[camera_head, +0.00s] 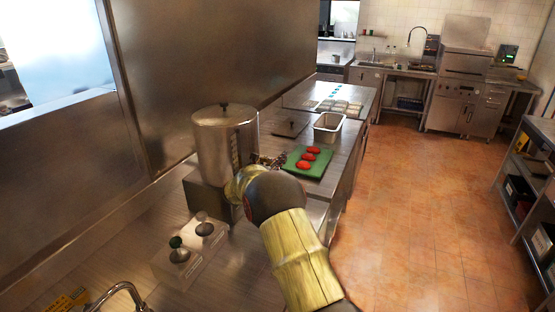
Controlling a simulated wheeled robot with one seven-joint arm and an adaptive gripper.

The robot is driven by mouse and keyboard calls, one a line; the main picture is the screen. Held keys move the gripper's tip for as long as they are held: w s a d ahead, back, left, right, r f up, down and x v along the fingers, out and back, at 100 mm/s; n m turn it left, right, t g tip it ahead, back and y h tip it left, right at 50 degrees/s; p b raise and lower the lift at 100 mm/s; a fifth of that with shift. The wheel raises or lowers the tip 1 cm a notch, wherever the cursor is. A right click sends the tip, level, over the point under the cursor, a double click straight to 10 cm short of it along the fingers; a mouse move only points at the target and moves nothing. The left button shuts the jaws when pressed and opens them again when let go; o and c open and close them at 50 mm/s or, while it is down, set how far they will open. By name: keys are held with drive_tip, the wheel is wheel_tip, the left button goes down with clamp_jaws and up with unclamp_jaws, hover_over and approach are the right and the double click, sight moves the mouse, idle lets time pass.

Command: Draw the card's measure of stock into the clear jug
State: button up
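A steel urn (215,150) with a lid and knob stands on the counter at centre left, on a metal base. A dark vertical scale of marks runs down its front right side. My gripper (265,160) is at the urn's right side, beyond my wrist. It is small and partly covered by my arm, so I cannot tell whether it is open, shut or touching anything. I cannot make out a clear jug or a readable measure card. The area under the urn's front is hidden by my arm.
A green board (318,171) with red items and a steel pan (329,126) lie beyond my gripper. A tap (120,290) is at bottom left. The floor (430,220) at right is clear.

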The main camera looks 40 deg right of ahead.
drive_tip(key=shift+w+a, duration=0.1)
drive_tip(key=shift+a, duration=0.45)
drive_tip(key=v, duration=1.1)
